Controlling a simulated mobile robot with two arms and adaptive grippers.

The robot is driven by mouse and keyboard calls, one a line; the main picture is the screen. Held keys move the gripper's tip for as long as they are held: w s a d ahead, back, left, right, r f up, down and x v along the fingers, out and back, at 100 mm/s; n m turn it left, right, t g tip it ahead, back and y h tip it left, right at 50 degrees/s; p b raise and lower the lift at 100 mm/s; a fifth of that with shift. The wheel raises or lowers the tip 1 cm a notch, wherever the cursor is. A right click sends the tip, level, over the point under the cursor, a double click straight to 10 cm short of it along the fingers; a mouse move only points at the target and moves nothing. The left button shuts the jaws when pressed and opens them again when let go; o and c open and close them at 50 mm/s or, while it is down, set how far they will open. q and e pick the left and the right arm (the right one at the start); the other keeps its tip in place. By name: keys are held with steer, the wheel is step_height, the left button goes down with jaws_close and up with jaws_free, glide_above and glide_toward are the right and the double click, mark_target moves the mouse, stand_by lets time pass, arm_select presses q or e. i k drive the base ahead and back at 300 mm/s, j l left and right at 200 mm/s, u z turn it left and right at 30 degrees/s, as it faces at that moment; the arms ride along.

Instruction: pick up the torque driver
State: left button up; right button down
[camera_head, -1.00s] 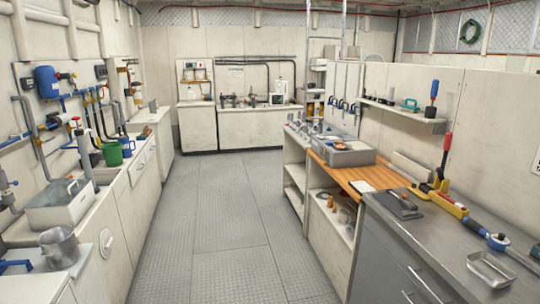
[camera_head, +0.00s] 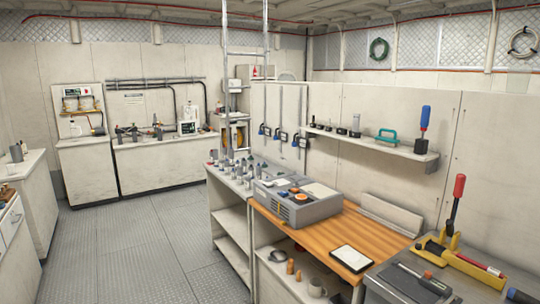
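Which thing is the torque driver cannot be told for certain. A blue-handled tool with a dark lower part (camera_head: 424,120), shaped like a driver, stands upright at the right end of the wall shelf (camera_head: 372,143). A red-handled tool with a dark shaft (camera_head: 456,203) stands tilted in a yellow base on the grey bench at the right. Neither of my grippers shows in the view.
The wooden counter (camera_head: 285,229) carries a grey box (camera_head: 298,207) with small items and a white tablet-like panel (camera_head: 351,258). Several small fittings crowd the counter behind. The wall shelf also holds a teal handle (camera_head: 386,136). Open metal floor (camera_head: 130,250) lies to the left.

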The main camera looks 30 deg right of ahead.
mark_target(424, 120)
steer(key=i+z, duration=0.1)
steer(key=i, duration=0.55)
steer(key=i+j, duration=0.15)
steer(key=i, duration=0.5)
steer(key=i+z, duration=0.15)
steer(key=i, duration=0.55)
steer(key=i+j+z, duration=0.1)
steer(key=z, duration=2.2)
